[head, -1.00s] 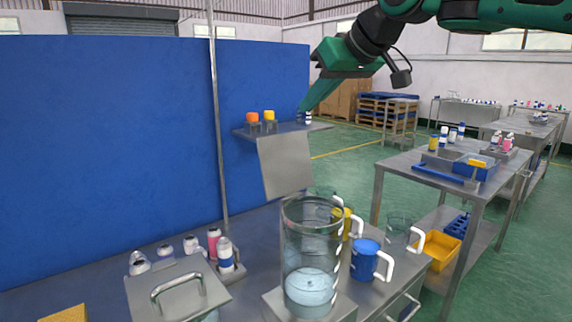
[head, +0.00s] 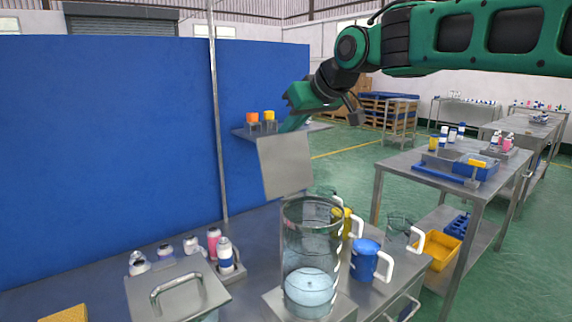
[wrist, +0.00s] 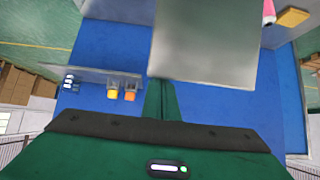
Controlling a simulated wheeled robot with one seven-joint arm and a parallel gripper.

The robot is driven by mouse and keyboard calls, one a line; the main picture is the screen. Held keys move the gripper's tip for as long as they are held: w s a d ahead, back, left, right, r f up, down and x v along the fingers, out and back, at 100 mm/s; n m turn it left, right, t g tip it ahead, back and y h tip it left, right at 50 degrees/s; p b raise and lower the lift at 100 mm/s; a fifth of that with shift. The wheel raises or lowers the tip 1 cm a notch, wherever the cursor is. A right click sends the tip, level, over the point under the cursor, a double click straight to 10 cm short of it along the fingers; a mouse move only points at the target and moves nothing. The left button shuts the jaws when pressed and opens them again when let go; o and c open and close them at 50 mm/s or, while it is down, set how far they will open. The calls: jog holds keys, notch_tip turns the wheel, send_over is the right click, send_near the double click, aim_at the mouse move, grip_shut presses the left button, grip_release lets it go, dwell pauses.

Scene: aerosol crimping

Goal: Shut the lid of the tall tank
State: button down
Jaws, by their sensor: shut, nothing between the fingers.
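The tall tank (head: 310,262) is a clear glass cylinder with pale liquid low inside, on a metal base on the near bench. Its lid (head: 285,165), a flat grey metal plate, stands open and nearly upright behind the rim. In the wrist view the lid (wrist: 205,42) fills the upper middle. My gripper (wrist: 162,98) is shut and empty, with its green fingers at the lid's lower edge in that view. In the head view my gripper (head: 293,122) is behind the lid's top edge, and its tips are partly hidden. I cannot tell whether it touches the lid.
A lower tank with a handled lid (head: 178,288) stands at left, beside several small bottles (head: 214,240). A blue jug (head: 365,260) and a yellow jug (head: 346,222) stand right of the tall tank. A wall shelf (head: 243,132) with orange- and yellow-capped items is close behind my gripper.

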jog(key=shift+f, duration=0.45)
jog(key=shift+s+d+f, duration=0.1)
jog(key=shift+s+d, duration=0.35)
jog(key=shift+s, duration=0.2)
jog(key=shift+s+d+f, duration=0.1)
jog(key=shift+s+d, duration=0.3)
jog(key=shift+s, duration=0.2)
jog(key=shift+s+d, duration=0.65)
jog(key=shift+s, duration=0.35)
jog(key=shift+s+d, duration=0.65)
jog(key=shift+s, duration=0.3)
send_near(301, 132)
jog(key=shift+w+a+f, duration=0.2)
jog(key=shift+w+f, duration=0.05)
jog(key=shift+f, duration=0.35)
jog(key=shift+w+a+f, duration=0.2)
jog(key=shift+w+f, duration=0.05)
jog(key=shift+f, duration=0.35)
